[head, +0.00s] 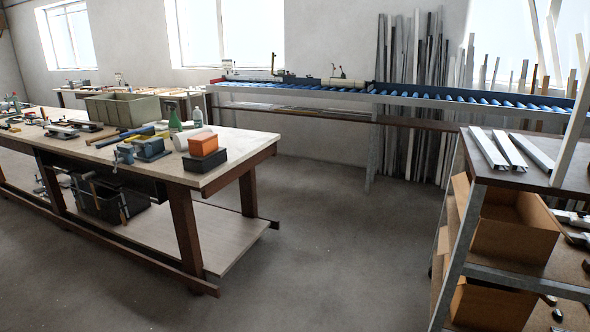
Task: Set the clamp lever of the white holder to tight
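I cannot make out for certain a white holder with a clamp lever. A white rounded object (186,138) lies on the wooden workbench (225,172) at left, beside an orange box; no lever shows on it. A blue vise-like tool (151,149) stands at the bench's front edge, left of the orange box. Small tools farther left on the bench are too small to tell apart. Neither of my grippers is in view.
Behind is a blue roller conveyor (440,96). A shelf (545,268) with profiles and cardboard boxes (513,232) is at right. The floor (340,230) between is clear.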

